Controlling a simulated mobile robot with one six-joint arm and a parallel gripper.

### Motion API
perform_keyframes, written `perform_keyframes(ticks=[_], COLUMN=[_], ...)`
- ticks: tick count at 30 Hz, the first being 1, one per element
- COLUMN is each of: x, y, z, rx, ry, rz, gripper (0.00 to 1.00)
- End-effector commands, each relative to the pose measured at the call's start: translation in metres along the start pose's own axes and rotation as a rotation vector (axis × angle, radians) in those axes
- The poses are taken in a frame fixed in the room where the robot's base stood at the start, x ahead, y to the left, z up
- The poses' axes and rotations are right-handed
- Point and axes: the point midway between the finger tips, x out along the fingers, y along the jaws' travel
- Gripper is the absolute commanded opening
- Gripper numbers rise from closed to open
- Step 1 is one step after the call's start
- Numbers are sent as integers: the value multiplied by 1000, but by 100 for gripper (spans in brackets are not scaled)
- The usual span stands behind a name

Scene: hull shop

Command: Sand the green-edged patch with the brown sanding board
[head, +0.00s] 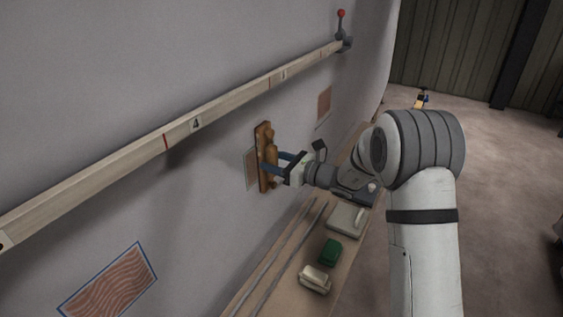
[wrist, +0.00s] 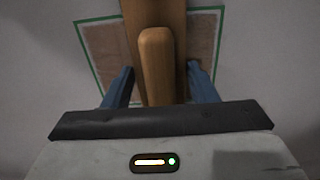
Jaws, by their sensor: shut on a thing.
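The brown sanding board (head: 263,138) stands upright at the hull wall, in front of the green-edged patch (head: 250,168). In the wrist view the board's handle (wrist: 157,65) lies between the fingers of my gripper (wrist: 160,85), which is shut on it. The patch's green edge and brown surface show on both sides of the board in the wrist view (wrist: 103,47). The board hides the middle of the patch. I cannot tell whether the board's face touches the wall.
A wooden batten (head: 230,110) runs along the hull above. A blue-edged patch (head: 112,285) is at lower left, and another brown patch (head: 324,104) is farther along. Below, a bench (head: 285,262) holds a green block (head: 330,252), a pale block (head: 314,279) and a grey one (head: 346,219).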

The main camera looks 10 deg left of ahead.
Motion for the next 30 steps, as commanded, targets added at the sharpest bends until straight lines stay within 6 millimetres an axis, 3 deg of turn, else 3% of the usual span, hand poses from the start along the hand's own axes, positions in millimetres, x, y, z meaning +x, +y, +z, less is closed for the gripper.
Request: perform_keyframes(ticks=[7,30], x=[0,0], y=[22,59], z=[-1,0], rx=[-1,-1], ry=[-1,-2], rz=[4,2], gripper=[29,29])
